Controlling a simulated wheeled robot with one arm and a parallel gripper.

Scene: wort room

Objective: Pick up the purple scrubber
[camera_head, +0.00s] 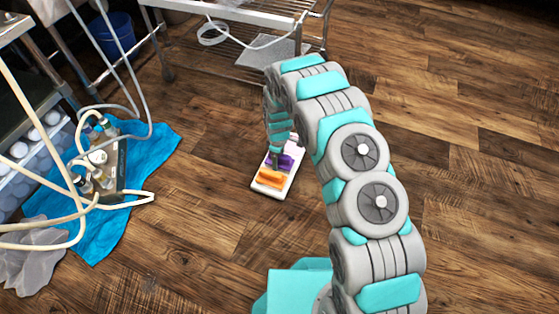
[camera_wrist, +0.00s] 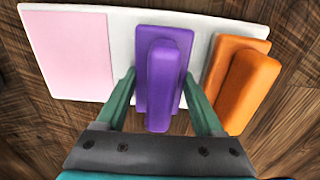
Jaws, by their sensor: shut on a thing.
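The purple scrubber (camera_wrist: 162,85) has a flat base and a raised handle and sits at the middle of a white tray (camera_wrist: 122,55). My gripper (camera_wrist: 163,90) has a finger on each side of the scrubber and is shut on it. In the head view the scrubber (camera_head: 287,160) shows partly behind my gripper (camera_head: 277,158), over the tray (camera_head: 284,186) on the floor. I cannot tell whether the scrubber is clear of the tray.
An orange scrubber (camera_wrist: 243,85) lies close to the right, and a pink pad (camera_wrist: 72,55) to the left. A metal cart (camera_head: 240,45) stands behind. A blue cloth (camera_head: 145,150) with bottles and hoses lies at left. The wooden floor at right is clear.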

